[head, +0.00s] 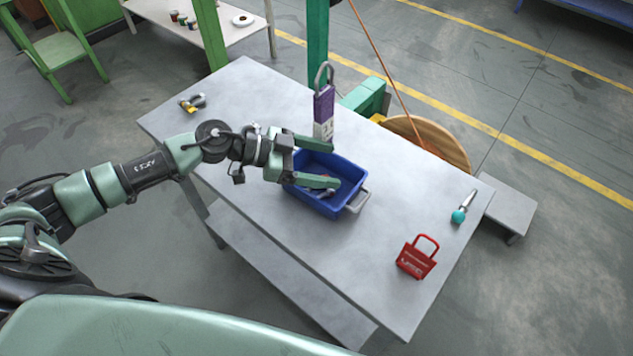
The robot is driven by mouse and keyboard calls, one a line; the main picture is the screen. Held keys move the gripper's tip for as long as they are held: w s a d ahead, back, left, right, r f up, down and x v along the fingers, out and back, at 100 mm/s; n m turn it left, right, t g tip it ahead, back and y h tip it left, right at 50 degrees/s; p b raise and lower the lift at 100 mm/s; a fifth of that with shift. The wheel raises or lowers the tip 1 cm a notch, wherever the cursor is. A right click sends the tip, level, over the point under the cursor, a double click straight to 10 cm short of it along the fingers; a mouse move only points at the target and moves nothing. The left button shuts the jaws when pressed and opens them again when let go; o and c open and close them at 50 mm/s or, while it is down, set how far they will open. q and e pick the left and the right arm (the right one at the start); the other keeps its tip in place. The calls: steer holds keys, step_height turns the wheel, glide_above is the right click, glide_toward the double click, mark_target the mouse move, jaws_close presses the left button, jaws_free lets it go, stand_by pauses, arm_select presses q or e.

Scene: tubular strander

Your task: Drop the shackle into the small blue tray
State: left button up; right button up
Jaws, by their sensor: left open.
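The small blue tray (318,203) sits on the grey table with a light handle at its near right end. My left gripper (335,165) is open over the tray, its two green fingers spread apart. Some small reddish and grey contents show in the tray, partly hidden by the near finger; I cannot tell what they are. A small grey and yellow piece (193,103), possibly a shackle, lies on the table's far left part, apart from the gripper. My right gripper is not in view.
A purple lock-like item (324,110) with a grey loop is just behind the tray. A red lock-shaped holder (417,258) and a teal-handled tool (463,208) are on the right of the table (300,270). A green post (317,40) rises behind.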

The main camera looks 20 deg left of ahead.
arm_select(q)
steer(key=b+v, duration=0.1)
steer(key=v, duration=0.6)
steer(key=shift+a+r+b, duration=0.2)
steer(key=shift+a+b, duration=0.15)
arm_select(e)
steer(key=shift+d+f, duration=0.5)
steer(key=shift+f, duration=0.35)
arm_select(q)
steer(key=shift+s, duration=0.15)
